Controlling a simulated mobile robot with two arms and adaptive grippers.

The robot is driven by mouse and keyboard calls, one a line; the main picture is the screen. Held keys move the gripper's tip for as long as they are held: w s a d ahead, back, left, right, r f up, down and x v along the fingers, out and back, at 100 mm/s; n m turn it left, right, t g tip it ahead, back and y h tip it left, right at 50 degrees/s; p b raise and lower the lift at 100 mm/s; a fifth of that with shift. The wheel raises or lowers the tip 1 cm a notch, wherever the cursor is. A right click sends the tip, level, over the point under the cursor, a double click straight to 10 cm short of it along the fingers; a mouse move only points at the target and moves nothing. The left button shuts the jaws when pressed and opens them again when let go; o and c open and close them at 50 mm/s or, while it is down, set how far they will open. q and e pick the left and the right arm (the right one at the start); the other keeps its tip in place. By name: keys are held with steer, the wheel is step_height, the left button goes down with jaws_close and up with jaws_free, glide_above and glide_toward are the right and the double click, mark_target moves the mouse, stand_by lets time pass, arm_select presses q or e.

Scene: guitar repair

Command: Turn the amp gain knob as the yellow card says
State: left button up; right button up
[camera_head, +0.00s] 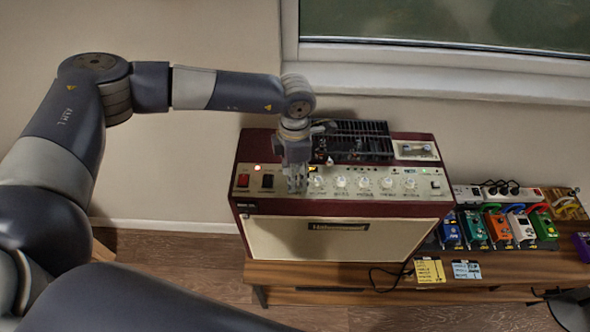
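The amp (330,238) is dark red with a cream front and stands on a low wooden bench. Its control panel (425,196) carries a row of pale knobs (364,183), with a red switch (243,181) and a dark switch (267,181) at the left. My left gripper (296,188) points down at the panel, just left of the visible knobs. Its fingers look close together; I cannot tell whether they hold a knob hidden behind them. I cannot make out my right gripper.
A black slatted unit (358,140) sits on the amp top, behind my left gripper. Several coloured pedals (498,227) stand right of the amp. A black cable runs along the bench front. A dark shape shows at lower right.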

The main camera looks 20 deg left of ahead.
arm_select(q)
steer(key=shift+f, duration=0.15)
jaws_close()
steer(key=shift+f+m+b, duration=0.1)
steer(key=shift+m+b, duration=0.2)
steer(key=shift+b, duration=0.45)
steer(key=m+b, duration=0.8)
steer(key=b, duration=0.3)
steer(key=shift+f, duration=0.1)
steer(key=shift+r+m+b, duration=0.15)
steer(key=shift+m+b, duration=0.65)
steer(key=shift+r+m+b, duration=0.15)
steer(key=shift+m+b, duration=0.65)
jaws_free()
